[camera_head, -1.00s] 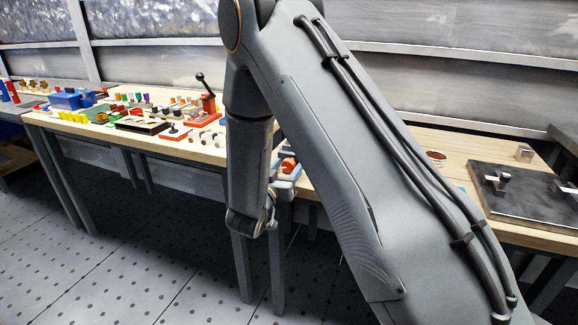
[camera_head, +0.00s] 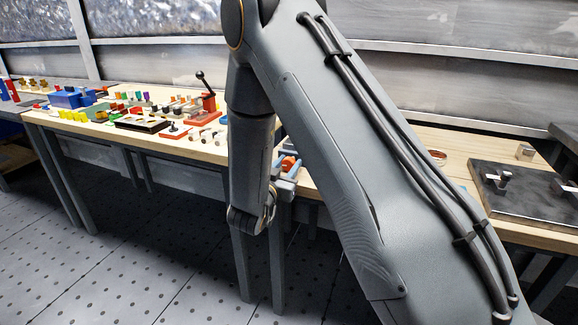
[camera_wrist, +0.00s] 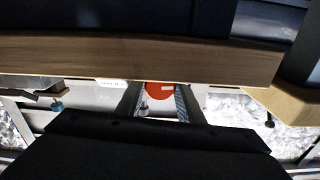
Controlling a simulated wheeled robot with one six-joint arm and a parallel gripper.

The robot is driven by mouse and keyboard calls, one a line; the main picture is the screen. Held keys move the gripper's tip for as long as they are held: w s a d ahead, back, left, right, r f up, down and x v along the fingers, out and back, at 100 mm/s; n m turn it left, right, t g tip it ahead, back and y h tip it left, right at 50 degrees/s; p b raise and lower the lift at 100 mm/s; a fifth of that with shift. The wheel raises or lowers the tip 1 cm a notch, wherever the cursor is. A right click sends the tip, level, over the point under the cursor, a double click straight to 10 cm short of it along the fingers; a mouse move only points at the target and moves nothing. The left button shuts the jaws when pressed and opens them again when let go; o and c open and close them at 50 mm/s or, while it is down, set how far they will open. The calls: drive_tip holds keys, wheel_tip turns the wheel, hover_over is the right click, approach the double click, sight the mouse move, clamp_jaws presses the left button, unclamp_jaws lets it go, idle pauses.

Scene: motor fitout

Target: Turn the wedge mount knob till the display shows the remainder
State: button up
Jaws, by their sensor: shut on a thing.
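The red-orange knob (camera_wrist: 160,89), with a small pale mark on its face, shows between the two fingers of my gripper (camera_wrist: 158,103) in the wrist view. My gripper is shut on it, and the fingers hide its sides. In the head view a small orange-red part (camera_head: 288,163) shows at my gripper (camera_head: 287,176), by the front edge of the bench, mostly behind my arm. The rest of the wedge mount is hidden. I cannot make out a display or any reading in either view.
The wooden bench (camera_head: 196,151) runs across the head view. A red stand with a black lever (camera_head: 207,103), a blue box (camera_head: 66,99) and several small coloured parts stand on its left. A dark plate with metal blocks (camera_head: 525,199) lies on the right. The floor in front is clear.

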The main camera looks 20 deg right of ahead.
drive_tip(key=shift+m, duration=0.3)
drive_tip(key=o, duration=1.1)
drive_tip(key=shift+d, duration=0.1)
drive_tip(key=shift+s, duration=0.1)
drive_tip(key=shift+s+a, duration=0.2)
drive_tip(key=shift+a, duration=0.15)
drive_tip(key=shift+v, duration=3.5)
